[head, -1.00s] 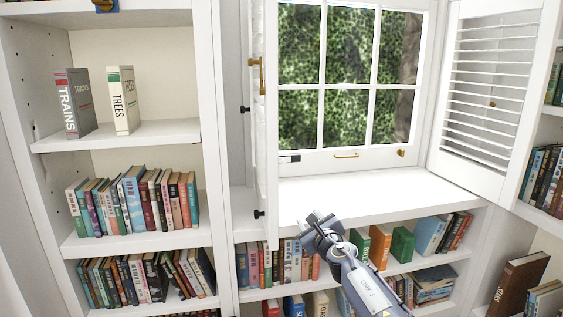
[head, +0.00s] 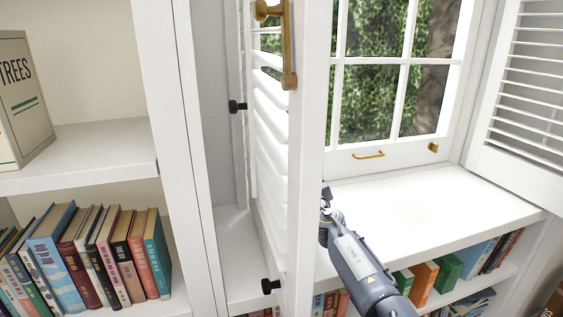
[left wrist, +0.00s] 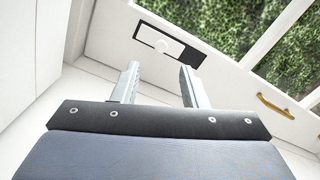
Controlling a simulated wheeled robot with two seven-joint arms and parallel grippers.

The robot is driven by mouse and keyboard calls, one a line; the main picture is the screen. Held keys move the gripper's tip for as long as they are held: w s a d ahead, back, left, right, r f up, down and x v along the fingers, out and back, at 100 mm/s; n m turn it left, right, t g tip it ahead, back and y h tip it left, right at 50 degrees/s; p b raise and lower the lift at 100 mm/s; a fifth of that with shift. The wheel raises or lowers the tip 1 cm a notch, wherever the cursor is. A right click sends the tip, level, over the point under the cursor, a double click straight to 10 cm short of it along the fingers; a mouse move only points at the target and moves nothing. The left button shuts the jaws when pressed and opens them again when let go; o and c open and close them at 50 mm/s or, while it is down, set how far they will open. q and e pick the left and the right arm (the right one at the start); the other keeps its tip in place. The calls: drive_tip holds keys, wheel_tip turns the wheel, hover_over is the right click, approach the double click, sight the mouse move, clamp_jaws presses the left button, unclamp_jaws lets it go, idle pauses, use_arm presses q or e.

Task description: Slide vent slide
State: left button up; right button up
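The fingers look short of the plate; I cannot see contact. In the head view the same gripper (head: 325,203) is above the sill, partly hidden behind the edge of the open left shutter. That shutter also hides the vent plate there. My right gripper is not in view.
The open left shutter (head: 312,130) stands close beside my gripper, with a brass handle (head: 289,45). The window sill (head: 420,205) is clear. A brass window handle (head: 368,155) is to the right. Bookshelves are at left and below, and another louvred shutter (head: 530,100) is at right.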

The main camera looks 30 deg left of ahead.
use_arm(q)
drive_tip(key=b+x, duration=0.1)
drive_tip(key=x, duration=0.7)
drive_tip(key=shift+w+a, duration=0.15)
clamp_jaws()
